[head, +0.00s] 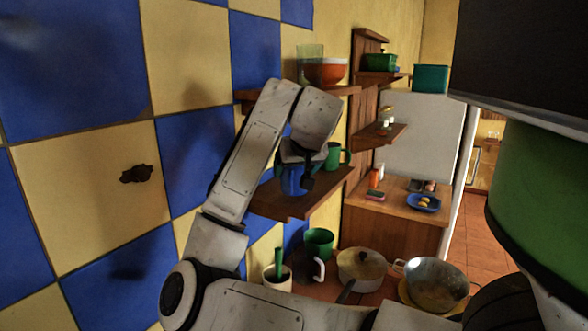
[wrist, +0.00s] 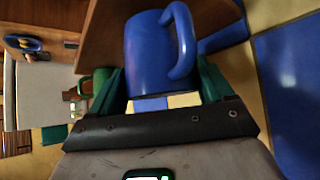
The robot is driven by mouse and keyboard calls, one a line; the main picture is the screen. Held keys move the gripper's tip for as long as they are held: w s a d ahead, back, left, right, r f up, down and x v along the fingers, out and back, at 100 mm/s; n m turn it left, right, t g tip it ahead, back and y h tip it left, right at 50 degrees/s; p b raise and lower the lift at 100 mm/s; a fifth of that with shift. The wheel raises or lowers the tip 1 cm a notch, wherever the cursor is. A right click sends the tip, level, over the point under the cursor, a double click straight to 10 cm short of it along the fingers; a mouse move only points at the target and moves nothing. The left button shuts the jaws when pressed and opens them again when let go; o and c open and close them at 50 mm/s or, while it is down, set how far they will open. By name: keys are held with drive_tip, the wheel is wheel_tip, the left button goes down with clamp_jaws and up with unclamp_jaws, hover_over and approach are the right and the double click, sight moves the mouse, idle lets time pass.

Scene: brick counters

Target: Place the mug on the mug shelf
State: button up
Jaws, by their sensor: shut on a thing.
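A blue mug (head: 291,180) is in my gripper (head: 297,172), at the lower wooden shelf (head: 300,207) on the tiled wall. The wrist view shows the mug (wrist: 150,55) between the two green fingers of my gripper (wrist: 160,85), its handle toward the right. My gripper is shut on it. In the head view my wrist hides much of the mug, and I cannot tell whether its base touches the shelf. A green mug (head: 334,156) stands on the same shelf, right of the blue one; it also shows in the wrist view (wrist: 99,80).
An upper shelf (head: 348,90) holds an orange bowl (head: 326,71) and a green glass (head: 309,53). A small side shelf (head: 378,137) is to the right.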

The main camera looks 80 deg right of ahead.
drive_tip(key=shift+w+d+f, duration=0.2)
drive_tip(key=shift+w+d, duration=0.05)
drive_tip(key=shift+d, duration=0.2)
drive_tip(key=shift+w+d+f, duration=0.15)
drive_tip(key=shift+w+d, duration=0.05)
drive_tip(key=shift+d, duration=0.25)
drive_tip(key=shift+f, duration=0.4)
drive_tip(key=shift+f, duration=0.2)
drive_tip(key=o, duration=1.2)
drive_tip(key=shift+r+p, duration=0.2)
drive_tip(key=shift+p, duration=0.1)
drive_tip(key=v, duration=1.2)
drive_tip(key=shift+s+b, duration=0.1)
drive_tip(key=shift+b, duration=0.3)
